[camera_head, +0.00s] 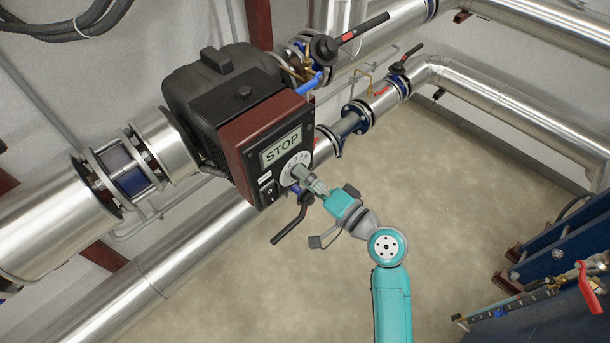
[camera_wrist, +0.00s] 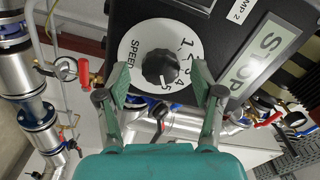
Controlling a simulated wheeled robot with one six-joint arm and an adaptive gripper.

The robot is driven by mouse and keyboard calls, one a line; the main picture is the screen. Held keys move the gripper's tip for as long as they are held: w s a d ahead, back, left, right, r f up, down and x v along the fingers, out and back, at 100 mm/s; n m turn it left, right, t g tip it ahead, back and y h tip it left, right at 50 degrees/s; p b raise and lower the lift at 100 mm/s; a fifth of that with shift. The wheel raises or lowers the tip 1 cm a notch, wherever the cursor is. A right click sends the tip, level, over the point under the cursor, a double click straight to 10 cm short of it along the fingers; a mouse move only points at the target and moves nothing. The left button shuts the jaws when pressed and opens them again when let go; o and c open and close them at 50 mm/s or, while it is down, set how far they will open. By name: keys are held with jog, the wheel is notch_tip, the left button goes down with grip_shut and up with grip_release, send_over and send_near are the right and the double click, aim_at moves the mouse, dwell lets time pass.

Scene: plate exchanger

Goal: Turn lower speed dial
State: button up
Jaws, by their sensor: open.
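The speed dial is a white disc (camera_head: 290,167) on the front panel of a dark pump box, below a display reading STOP (camera_head: 281,147). In the wrist view the white disc (camera_wrist: 137,45) has the numbers 1 to 5 and the word SPEED, with a round black knob (camera_wrist: 160,67) in its middle. My gripper (camera_head: 305,176) is at the dial in the head view and hides part of it. In the wrist view my gripper (camera_wrist: 160,78) is open, with one finger on each side of the knob. I cannot tell whether the fingers touch it.
A small rocker switch (camera_head: 268,192) sits below the dial on the panel. A black-handled valve lever (camera_head: 290,225) hangs just under the box. Silver pipes (camera_head: 180,245) run behind it. The floor (camera_head: 430,190) to the right is clear, and blue equipment (camera_head: 565,250) stands at the far right.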

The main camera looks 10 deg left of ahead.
jog(key=shift+w+a, duration=0.2)
jog(key=shift+a, duration=0.05)
jog(key=c, duration=1.1)
jog(key=shift+c, duration=0.2)
jog(key=shift+n, duration=0.3)
jog(key=n, duration=1.1)
jog(key=shift+f, duration=0.1)
